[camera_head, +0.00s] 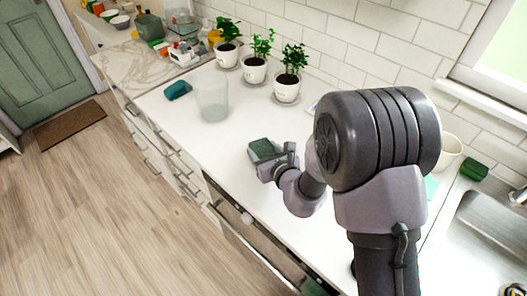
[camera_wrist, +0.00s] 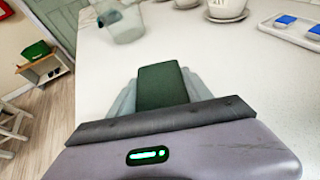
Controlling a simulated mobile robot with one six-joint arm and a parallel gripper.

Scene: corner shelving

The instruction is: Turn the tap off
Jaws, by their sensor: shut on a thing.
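The metal tap (camera_head: 519,196) shows only in part at the right edge of the head view, beside the steel sink (camera_head: 470,215). Its handle and any running water cannot be made out. My gripper (camera_head: 276,164) is over the white counter (camera_head: 225,150), well to the left of the tap. It is shut on a dark green sponge-like block (camera_head: 263,149). The block also shows between the fingers in the wrist view (camera_wrist: 162,85). My arm hides part of the counter between the gripper and the sink.
A clear glass container (camera_head: 211,99) and a teal item (camera_head: 177,90) stand on the counter to the left. Several potted plants (camera_head: 288,88) line the tiled wall. A white cup (camera_head: 449,150) and another green block (camera_head: 474,171) are near the sink.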

